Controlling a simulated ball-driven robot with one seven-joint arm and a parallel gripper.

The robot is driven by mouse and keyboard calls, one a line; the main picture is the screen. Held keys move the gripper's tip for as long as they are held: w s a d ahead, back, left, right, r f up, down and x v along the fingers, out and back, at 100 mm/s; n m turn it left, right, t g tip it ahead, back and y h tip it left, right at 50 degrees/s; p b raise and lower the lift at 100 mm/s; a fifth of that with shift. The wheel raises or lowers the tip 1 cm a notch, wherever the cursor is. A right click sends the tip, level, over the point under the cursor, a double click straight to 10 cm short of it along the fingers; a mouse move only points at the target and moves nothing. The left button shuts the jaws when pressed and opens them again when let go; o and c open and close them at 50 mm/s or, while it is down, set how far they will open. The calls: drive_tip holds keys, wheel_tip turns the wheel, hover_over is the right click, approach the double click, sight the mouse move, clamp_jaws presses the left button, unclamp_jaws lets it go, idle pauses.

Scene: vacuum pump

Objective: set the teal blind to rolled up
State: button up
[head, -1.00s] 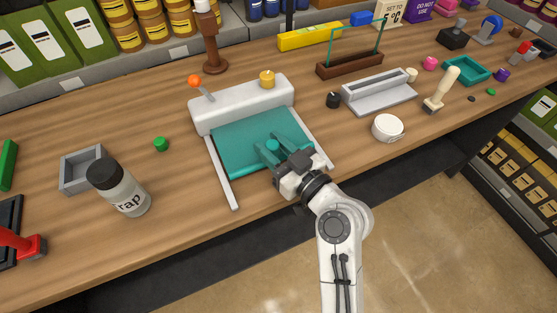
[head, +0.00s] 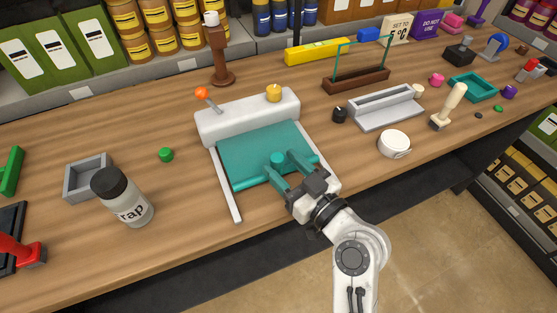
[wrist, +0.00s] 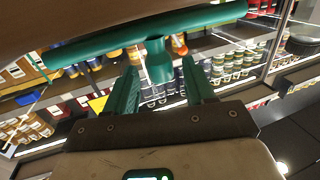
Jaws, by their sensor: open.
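The teal blind (head: 255,152) is drawn out as a flat sheet from a white housing (head: 222,122) on the counter. It covers most of the length between two pale side rails (head: 227,190).
The housing carries an orange-tipped lever (head: 205,95) and a yellow knob (head: 274,93). A labelled jar (head: 125,198) and grey tray (head: 88,176) stand left. A black knob (head: 339,115) and white round object (head: 394,143) stand right. The counter's front edge runs close below the blind.

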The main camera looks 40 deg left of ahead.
drive_tip(key=s+d+b, duration=0.1)
drive_tip(key=d, duration=0.7)
drive_tip(key=shift+b, duration=0.3)
drive_tip(key=shift+o, duration=0.2)
drive_tip(key=shift+d, duration=0.15)
